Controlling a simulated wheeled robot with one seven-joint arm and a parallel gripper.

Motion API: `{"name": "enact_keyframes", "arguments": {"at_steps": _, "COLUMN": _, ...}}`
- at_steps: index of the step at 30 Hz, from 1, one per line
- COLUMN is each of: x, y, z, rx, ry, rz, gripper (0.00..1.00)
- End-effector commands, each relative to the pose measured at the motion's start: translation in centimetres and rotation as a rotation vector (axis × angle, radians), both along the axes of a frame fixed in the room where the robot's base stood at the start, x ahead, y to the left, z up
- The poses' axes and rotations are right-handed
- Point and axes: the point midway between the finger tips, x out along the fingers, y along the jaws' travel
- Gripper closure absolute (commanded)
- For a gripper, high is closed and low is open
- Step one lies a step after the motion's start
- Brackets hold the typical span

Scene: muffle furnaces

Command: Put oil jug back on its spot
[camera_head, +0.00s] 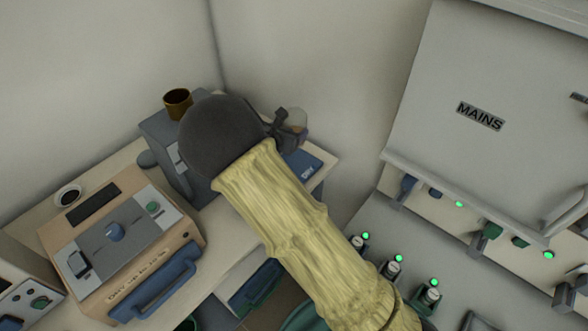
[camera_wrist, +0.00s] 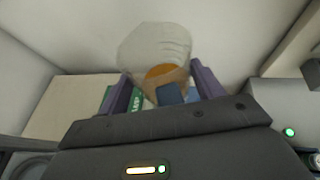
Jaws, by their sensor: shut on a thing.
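The oil jug is a pale, translucent vessel with an orange-brown part low on it; it shows in the wrist view (camera_wrist: 155,45) and, small, in the head view (camera_head: 298,117). My gripper (camera_wrist: 165,85) has a finger on either side of its lower part and is shut on it. In the head view my gripper (camera_head: 288,130) is at the back corner, over the right end of the bench. A blue lettered mat (camera_head: 306,164) lies below it, partly hidden by my arm. I cannot tell whether the jug touches the bench.
A grey box (camera_head: 163,139) with a brown cup (camera_head: 177,101) on top stands left of my wrist. A beige device (camera_head: 120,245) is nearer, with a small dark-filled cup (camera_head: 68,195) behind it. A cabinet marked MAINS (camera_head: 480,115) is on the right.

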Motion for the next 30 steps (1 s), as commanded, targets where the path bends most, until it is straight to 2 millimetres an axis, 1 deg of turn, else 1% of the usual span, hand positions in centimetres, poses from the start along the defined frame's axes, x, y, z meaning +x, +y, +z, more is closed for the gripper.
{"name": "enact_keyframes", "arguments": {"at_steps": 7, "x": 0.0, "y": 0.0, "z": 0.1, "rx": 0.0, "ry": 0.0, "rz": -0.001, "gripper": 0.78}}
{"name": "enact_keyframes", "arguments": {"at_steps": 10, "x": 0.0, "y": -0.1, "z": -0.6, "rx": -0.002, "ry": 0.001, "rz": -0.001, "gripper": 0.78}}
{"name": "enact_keyframes", "arguments": {"at_steps": 11, "x": 0.0, "y": -0.1, "z": -1.0, "rx": -0.002, "ry": 0.001, "rz": -0.001, "gripper": 0.78}}
{"name": "enact_keyframes", "arguments": {"at_steps": 18, "x": 0.0, "y": 0.0, "z": -5.2, "rx": -0.002, "ry": 0.003, "rz": -0.001, "gripper": 0.78}}
{"name": "enact_keyframes", "arguments": {"at_steps": 21, "x": 0.0, "y": 0.0, "z": -6.0, "rx": 0.0, "ry": 0.0, "rz": -0.001, "gripper": 0.78}}
{"name": "enact_keyframes", "arguments": {"at_steps": 30, "x": 0.0, "y": 0.0, "z": -6.3, "rx": 0.0, "ry": 0.0, "rz": -0.001, "gripper": 0.78}}
